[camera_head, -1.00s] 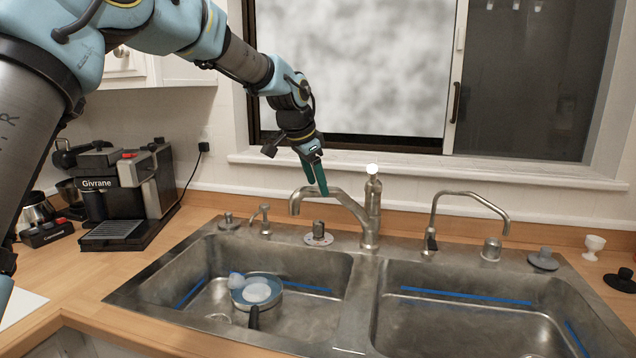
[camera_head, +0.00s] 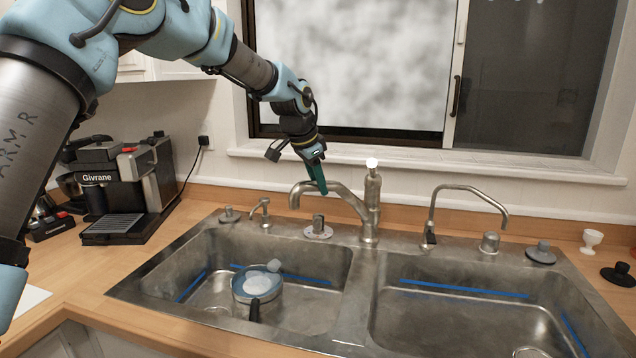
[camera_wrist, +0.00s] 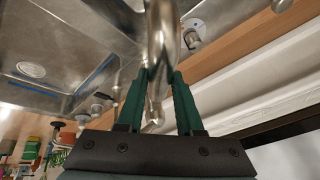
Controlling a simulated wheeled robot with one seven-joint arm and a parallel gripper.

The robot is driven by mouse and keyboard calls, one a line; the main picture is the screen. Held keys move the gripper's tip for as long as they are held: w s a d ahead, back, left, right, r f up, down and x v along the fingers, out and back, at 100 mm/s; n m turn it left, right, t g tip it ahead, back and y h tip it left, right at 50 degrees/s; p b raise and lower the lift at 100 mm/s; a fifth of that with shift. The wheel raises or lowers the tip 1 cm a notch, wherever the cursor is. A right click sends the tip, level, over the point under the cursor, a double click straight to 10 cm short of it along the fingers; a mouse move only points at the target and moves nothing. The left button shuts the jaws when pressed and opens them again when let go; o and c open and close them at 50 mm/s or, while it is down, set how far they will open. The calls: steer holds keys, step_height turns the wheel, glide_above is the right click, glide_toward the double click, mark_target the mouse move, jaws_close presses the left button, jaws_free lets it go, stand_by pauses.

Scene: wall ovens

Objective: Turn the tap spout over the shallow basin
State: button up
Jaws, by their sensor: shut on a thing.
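The metal tap spout (camera_head: 340,193) curves left from its post behind the divider between two sink basins. Its outlet end hangs at the back of the left basin (camera_head: 325,275). The right basin (camera_head: 450,320) is empty; I cannot tell from the picture which basin is the shallow one. My gripper (camera_head: 319,186) comes down from above, its green fingers at the spout's curved part. In the wrist view the spout (camera_wrist: 160,40) runs between the two fingers (camera_wrist: 158,90), and the gripper is shut on it.
A pan (camera_head: 257,287) with small items sits in the left basin. A second thin tap (camera_head: 470,188) stands behind the right basin. A coffee machine (camera_head: 125,185) is at left; the window sill is behind.

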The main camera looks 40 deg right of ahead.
jaws_close()
stand_by(0.7)
steer(key=shift+s, duration=0.1)
